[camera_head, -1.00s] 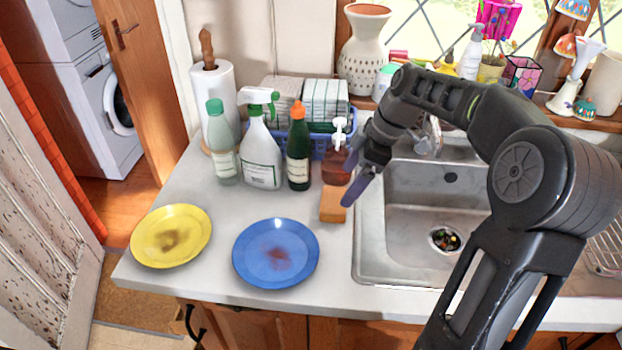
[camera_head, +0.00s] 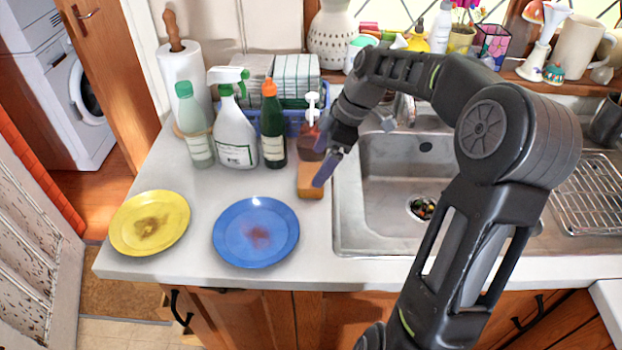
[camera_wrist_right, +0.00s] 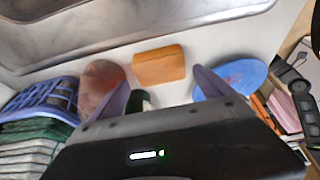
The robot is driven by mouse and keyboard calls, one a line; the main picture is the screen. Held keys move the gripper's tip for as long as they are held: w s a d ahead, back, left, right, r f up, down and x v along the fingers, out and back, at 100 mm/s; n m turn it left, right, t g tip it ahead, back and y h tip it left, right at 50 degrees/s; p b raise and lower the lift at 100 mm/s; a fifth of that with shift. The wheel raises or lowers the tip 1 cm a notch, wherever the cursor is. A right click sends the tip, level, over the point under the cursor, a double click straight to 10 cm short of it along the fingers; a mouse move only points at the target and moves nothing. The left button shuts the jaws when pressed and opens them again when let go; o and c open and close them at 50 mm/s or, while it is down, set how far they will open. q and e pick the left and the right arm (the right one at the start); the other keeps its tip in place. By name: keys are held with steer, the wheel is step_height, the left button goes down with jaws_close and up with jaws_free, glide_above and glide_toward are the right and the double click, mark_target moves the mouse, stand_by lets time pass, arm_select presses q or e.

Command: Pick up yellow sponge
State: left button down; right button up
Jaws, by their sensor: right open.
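The yellow sponge (camera_head: 310,186), an orange-yellow block, lies flat on the counter just left of the sink. My right gripper (camera_head: 318,163) is open above and beside it, with one finger overlapping the sponge's right side in the head view. In the right wrist view the sponge (camera_wrist_right: 160,64) appears just beyond and between the two fingertips (camera_wrist_right: 162,78), with nothing held. Whether a finger touches it cannot be told. My left gripper is not in view.
A brown soap pump bottle (camera_head: 308,138) stands right behind the sponge. The sink (camera_head: 345,215) lies to the right. A blue plate (camera_head: 255,232) and yellow plate (camera_head: 150,222) sit at the left. Several bottles stand before a blue dish rack (camera_head: 293,124).

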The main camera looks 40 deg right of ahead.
mark_target(312, 176)
steer(key=p+x, duration=0.1)
steer(key=x, duration=0.4)
steer(key=shift+f, duration=0.2)
steer(key=shift+c, duration=0.3)
steer(key=c, duration=1)
steer(key=shift+s+r, duration=0.1)
steer(key=shift+r, duration=0.1)
steer(key=shift+s+r, duration=0.1)
steer(key=shift+r, duration=0.05)
step_height(312, 176, up, 6)
steer(key=shift+r+b, duration=0.1)
steer(key=shift+b, duration=0.7)
steer(key=s+a+b, duration=0.1)
steer(key=s+a, duration=0.3)
steer(key=s, duration=0.1)
steer(key=s+a+b, duration=0.2)
steer(key=s+a, duration=0.2)
steer(key=s, duration=0.1)
steer(key=s+a+b, duration=0.2)
steer(key=s+a, duration=0.2)
steer(key=s, duration=0.1)
steer(key=shift+s+r, duration=0.1)
steer(key=shift+s, duration=0.25)
